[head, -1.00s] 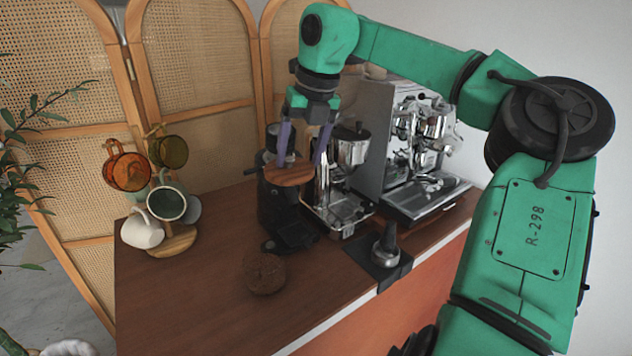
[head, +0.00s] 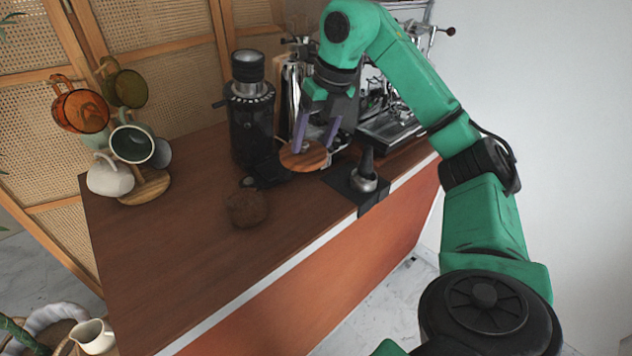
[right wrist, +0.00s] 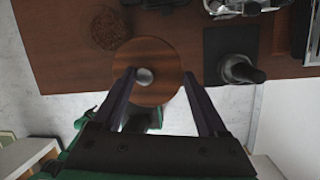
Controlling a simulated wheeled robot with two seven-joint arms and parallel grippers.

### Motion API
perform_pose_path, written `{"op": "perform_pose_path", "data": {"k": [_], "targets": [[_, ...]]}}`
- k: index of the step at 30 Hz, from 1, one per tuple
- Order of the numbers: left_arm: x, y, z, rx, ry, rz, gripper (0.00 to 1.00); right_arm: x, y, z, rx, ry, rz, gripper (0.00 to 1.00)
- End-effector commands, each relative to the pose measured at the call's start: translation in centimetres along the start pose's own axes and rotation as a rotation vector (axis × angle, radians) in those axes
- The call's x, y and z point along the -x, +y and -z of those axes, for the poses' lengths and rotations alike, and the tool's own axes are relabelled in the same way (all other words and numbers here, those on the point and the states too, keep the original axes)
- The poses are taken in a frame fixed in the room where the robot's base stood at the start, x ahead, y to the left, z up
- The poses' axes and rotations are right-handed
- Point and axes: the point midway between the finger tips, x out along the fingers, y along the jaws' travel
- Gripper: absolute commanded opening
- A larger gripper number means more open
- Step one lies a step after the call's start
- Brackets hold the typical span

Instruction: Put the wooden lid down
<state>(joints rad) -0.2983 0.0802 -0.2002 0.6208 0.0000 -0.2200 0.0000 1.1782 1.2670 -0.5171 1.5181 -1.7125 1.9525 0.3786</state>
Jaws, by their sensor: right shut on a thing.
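The wooden lid (head: 303,157) is a round, striped brown disc. My right gripper (head: 313,146) is shut on it and holds it over the counter (head: 190,235), to the left of the tamper. In the right wrist view, the lid (right wrist: 160,93) lies between the two fingers of the gripper (right wrist: 158,72), with a round metallic knob on its face. How high the lid is above the counter is hard to tell. My left gripper is out of view.
A black grinder (head: 252,125) stands behind the lid. A tamper (head: 366,172) stands on a black mat (head: 340,183) to the right. A rough brown round object (head: 247,208) sits to the left. A mug tree (head: 148,187) with several mugs stands farther left. The counter's front left is clear.

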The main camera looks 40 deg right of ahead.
Motion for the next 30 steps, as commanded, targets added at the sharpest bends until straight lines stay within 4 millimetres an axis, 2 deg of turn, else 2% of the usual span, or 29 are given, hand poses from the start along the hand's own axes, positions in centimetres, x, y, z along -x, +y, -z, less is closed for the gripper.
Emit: {"op": "perform_pose_path", "data": {"k": [1, 3, 6, 9, 18, 28, 29, 30], "targets": [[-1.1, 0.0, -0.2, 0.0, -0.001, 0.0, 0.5, -2.4, -0.6, 0.8, -0.004, 0.008, 0.008, 0.21], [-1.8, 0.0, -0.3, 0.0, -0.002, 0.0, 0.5, -4.6, -0.9, 1.3, -0.003, 0.007, 0.008, 0.21], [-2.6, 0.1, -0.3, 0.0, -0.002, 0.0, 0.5, -7.7, -1.3, 2.2, -0.003, 0.008, 0.006, 0.21], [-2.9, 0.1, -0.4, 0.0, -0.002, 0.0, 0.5, -9.9, -1.6, 2.7, -0.003, 0.005, 0.004, 0.21], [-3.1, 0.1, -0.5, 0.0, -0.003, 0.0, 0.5, -14.6, -2.2, 3.9, -0.002, 0.002, 0.001, 0.21], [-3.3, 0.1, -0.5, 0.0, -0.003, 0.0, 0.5, -15.3, -2.3, 4.0, -0.002, 0.0, -0.001, 0.21], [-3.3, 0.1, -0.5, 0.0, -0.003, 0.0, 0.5, -15.4, -2.3, 4.0, -0.002, 0.0, -0.001, 0.79], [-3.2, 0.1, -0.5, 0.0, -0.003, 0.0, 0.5, -15.3, -2.2, 3.9, -0.002, -0.001, -0.001, 0.95]]}}
